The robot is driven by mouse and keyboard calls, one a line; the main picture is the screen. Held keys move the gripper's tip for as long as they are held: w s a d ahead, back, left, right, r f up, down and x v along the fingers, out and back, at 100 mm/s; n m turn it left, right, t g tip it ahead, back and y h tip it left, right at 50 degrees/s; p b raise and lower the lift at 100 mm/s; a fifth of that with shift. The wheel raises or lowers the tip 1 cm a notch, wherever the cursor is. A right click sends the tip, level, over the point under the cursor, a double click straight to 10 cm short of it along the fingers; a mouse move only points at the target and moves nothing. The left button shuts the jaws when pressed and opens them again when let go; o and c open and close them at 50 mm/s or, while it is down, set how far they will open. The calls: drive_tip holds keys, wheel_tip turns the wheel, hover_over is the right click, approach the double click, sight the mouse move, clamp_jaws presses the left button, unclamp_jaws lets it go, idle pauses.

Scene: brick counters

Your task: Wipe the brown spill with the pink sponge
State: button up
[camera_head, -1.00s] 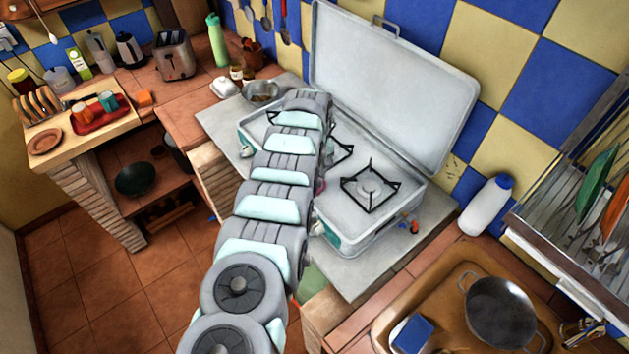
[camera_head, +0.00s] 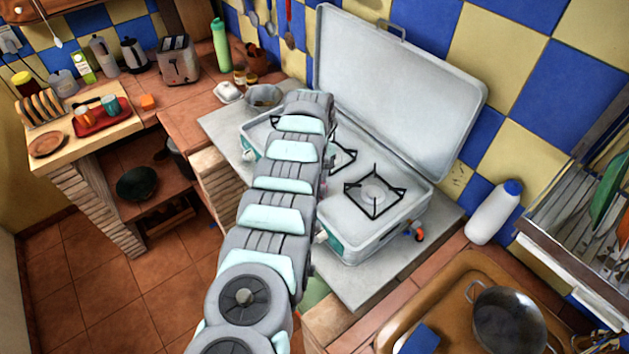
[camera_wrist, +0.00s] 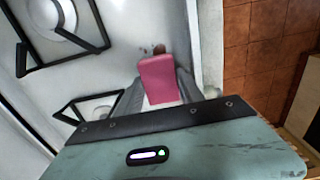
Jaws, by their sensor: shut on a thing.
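The pink sponge (camera_wrist: 158,74) is between the fingers of my gripper (camera_wrist: 160,92) in the wrist view. My gripper is shut on it. The brown spill (camera_wrist: 158,48) shows as small dark brown patches on the pale surface just past the sponge's far edge. Some of the spill may be hidden under the sponge; I cannot tell whether the sponge touches the surface. In the head view my arm hides the gripper, the sponge and the spill.
The camping stove (camera_head: 410,205) has its lid (camera_head: 400,90) standing open. A black burner grate (camera_head: 374,192) is right of my arm; grates also show left of the sponge in the wrist view (camera_wrist: 55,55). A white bottle (camera_head: 493,215) and sink (camera_head: 440,285) lie farther right.

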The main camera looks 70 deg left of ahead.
sight(325, 199)
drive_tip(key=shift+w+d+r+p, duration=0.15)
drive_tip(key=shift+d+p, duration=0.45)
drive_tip(key=shift+p, duration=1.15)
drive_tip(key=shift+w+d+f+p, duration=0.15)
drive_tip(key=shift+d+p, duration=0.45)
drive_tip(key=shift+p, duration=1.15)
drive_tip(key=shift+w+d+f+p, duration=0.1)
drive_tip(key=shift+w+d+p, duration=0.15)
drive_tip(key=shift+d+p, duration=0.9)
drive_tip(key=shift+w+d+p, duration=0.2)
drive_tip(key=shift+d+p, duration=0.35)
drive_tip(key=shift+p, duration=1.15)
drive_tip(key=shift+a+f+b, duration=0.15)
drive_tip(key=shift+a+b, duration=0.05)
drive_tip(key=shift+b, duration=0.3)
drive_tip(key=shift+a, duration=0.1)
drive_tip(key=shift+s+a+b, duration=0.15)
drive_tip(key=shift+a+b, duration=0.2)
drive_tip(key=shift+b, duration=0.3)
drive_tip(key=shift+s+a+b, duration=0.25)
drive_tip(key=shift+a+b, duration=0.75)
drive_tip(key=shift+b, duration=1)
drive_tip(key=shift+s+a+r+b, duration=0.15)
drive_tip(key=shift+a+b, duration=0.55)
drive_tip(key=shift+b, duration=1.45)
drive_tip(key=shift+s+a+r+b, duration=0.15)
drive_tip(key=shift+a+b, duration=0.5)
drive_tip(key=shift+b, duration=1.45)
drive_tip(key=shift+d+p, duration=0.15)
drive_tip(key=shift+p, duration=0.3)
